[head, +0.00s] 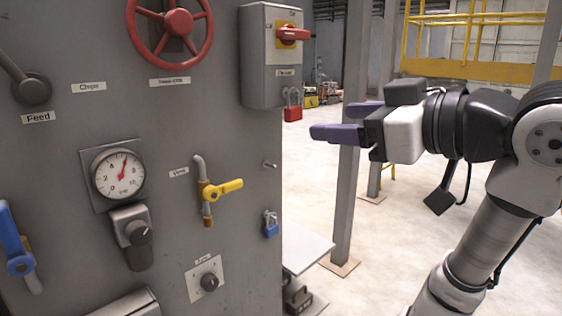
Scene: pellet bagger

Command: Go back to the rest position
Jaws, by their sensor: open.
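My gripper (345,120) is at the right of the head view, pointing left with its two purple fingers apart. It is open and holds nothing. It is in the air near the right edge of the grey machine panel (95,115). A red padlock (293,107) hangs below the switch box and appears just left of the fingertips; I cannot tell the distance in depth. My arm rises from the lower right, bent at the elbow.
The panel carries a red handwheel (168,28), a gauge (118,174), a yellow valve handle (222,188), a blue lever (17,252), a switch box (266,65) and a blue padlock (271,224). A grey post (345,205) stands behind my gripper. Open floor lies beyond.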

